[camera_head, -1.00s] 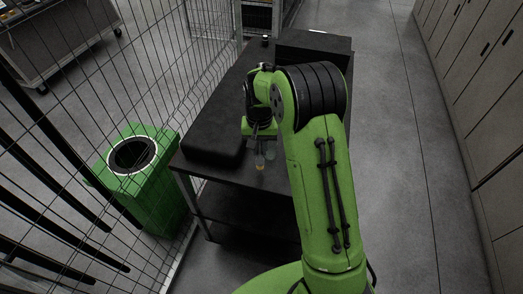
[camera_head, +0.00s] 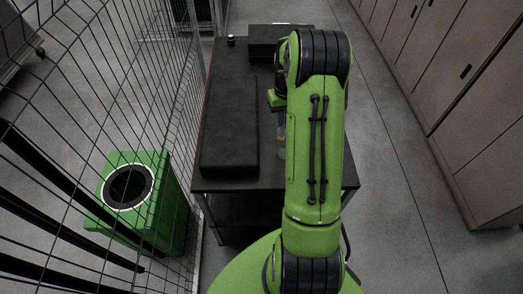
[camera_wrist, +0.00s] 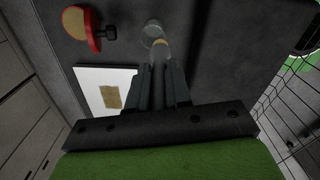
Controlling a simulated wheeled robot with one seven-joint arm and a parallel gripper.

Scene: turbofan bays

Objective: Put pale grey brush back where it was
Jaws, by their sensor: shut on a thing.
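My gripper (camera_wrist: 158,72) is shut on the pale grey brush (camera_wrist: 158,82), whose grey shaft runs between the two fingers in the wrist view. A yellow-orange band shows on the brush just beyond the fingertips. Past it is a round, pale, see-through thing (camera_wrist: 152,29), close to or overlapping the brush's tip; I cannot tell whether they touch.
A long black block (camera_head: 230,130) lies on the table's left side, with a dark box (camera_head: 270,38) and small jar (camera_head: 231,41) at the far end. The wrist view shows a red-and-yellow item (camera_wrist: 80,22) and white sheet (camera_wrist: 92,86). A green bin (camera_head: 172,200) and mesh fence stand left.

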